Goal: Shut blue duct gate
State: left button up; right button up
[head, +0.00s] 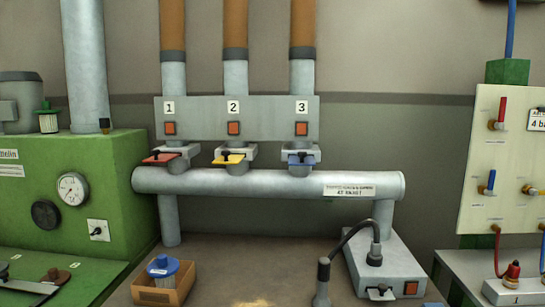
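The blue duct gate (301,159) is a blue plate with a small dark handle, set in a grey housing below the label 3. The blue plate shows at the front of its housing; I cannot tell how far it is slid in. A red gate (164,158) sits below label 1 and a yellow gate (230,159) below label 2. All three are above a thick horizontal grey pipe (260,181). Neither of my grippers is in view.
A green machine (100,190) stands at left, and a cream valve panel (510,150) at right. On the bench are a wooden box (165,293) with a blue-topped filter, a grey unit (385,262) and an upright nozzle (322,282) on a hose.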

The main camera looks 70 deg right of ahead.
aim_at(301, 159)
jog(key=z, duration=2.05)
